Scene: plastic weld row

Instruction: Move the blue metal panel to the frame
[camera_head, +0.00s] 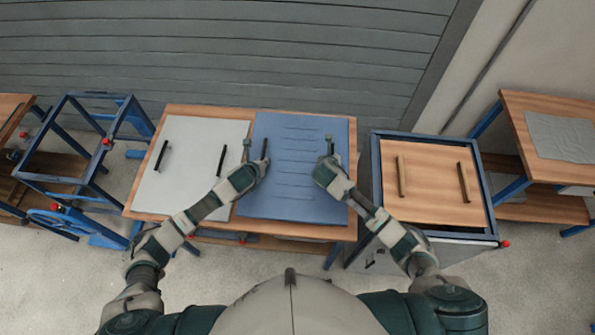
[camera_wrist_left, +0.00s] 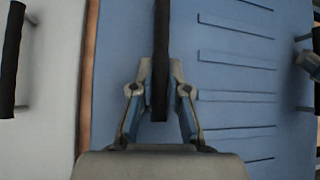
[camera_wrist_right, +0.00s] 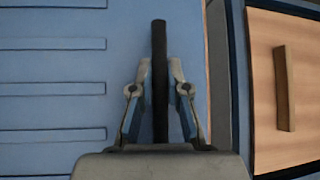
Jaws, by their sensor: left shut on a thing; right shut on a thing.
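The blue metal panel (camera_head: 292,198), with a column of raised ribs, lies flat on the right part of a wooden-topped table (camera_head: 180,109). It also fills much of the left wrist view (camera_wrist_left: 125,50) and the right wrist view (camera_wrist_right: 55,112). My left gripper (camera_head: 263,162) is shut on its left black handle (camera_wrist_left: 161,30). My right gripper (camera_head: 328,162) is shut on its right black handle (camera_wrist_right: 159,40). An open blue frame (camera_head: 66,178) stands at far left, with nothing filling its top. A second, blue-rimmed frame (camera_head: 377,185) at right holds a wooden panel (camera_head: 432,205).
A grey-white panel (camera_head: 188,175) with two black handles lies left of the blue panel. The wooden panel has two handles. Another table (camera_head: 550,100) with a grey sheet (camera_head: 562,138) stands at far right. A grey slatted wall (camera_head: 220,50) is behind.

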